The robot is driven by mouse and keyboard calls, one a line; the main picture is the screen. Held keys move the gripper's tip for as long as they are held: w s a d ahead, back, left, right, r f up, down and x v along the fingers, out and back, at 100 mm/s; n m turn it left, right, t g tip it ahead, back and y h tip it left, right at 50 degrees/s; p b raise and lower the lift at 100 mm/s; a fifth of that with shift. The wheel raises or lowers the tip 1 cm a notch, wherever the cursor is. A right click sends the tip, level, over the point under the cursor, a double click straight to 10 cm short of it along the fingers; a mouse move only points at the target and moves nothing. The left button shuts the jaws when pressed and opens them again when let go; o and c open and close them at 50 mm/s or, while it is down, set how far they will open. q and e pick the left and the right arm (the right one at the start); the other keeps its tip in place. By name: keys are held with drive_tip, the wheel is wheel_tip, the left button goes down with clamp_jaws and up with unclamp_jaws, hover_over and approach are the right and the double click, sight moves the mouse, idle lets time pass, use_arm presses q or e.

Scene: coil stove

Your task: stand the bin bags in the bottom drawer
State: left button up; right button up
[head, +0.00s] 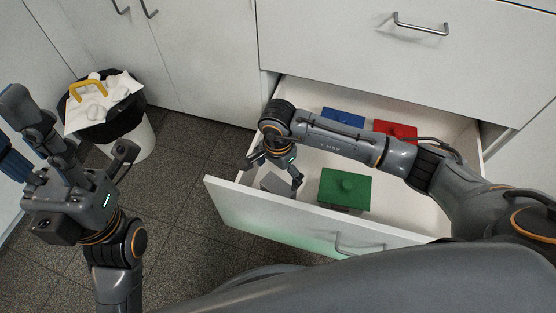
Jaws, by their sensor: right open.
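The bottom drawer (237,204) is pulled open. My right gripper (279,178) reaches into its front left corner with its fingers apart. A small grey block (276,182) lies at those fingertips, partly hidden by them; I cannot tell whether it is the bin bags or whether the fingers touch it. My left gripper (85,158) is at the left, outside the drawer, fingers spread and holding nothing that I can see.
In the drawer are a green lidded box (345,190), a blue box (344,118) and a red box (397,131). A black-lined bin (137,142) with white rubbish stands left. A dark blue thing (12,160) shows at the left edge. Tiled floor between bin and drawer is clear.

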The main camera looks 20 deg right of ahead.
drive_tip(key=shift+r+p, duration=0.45)
drive_tip(key=shift+r, duration=1.3)
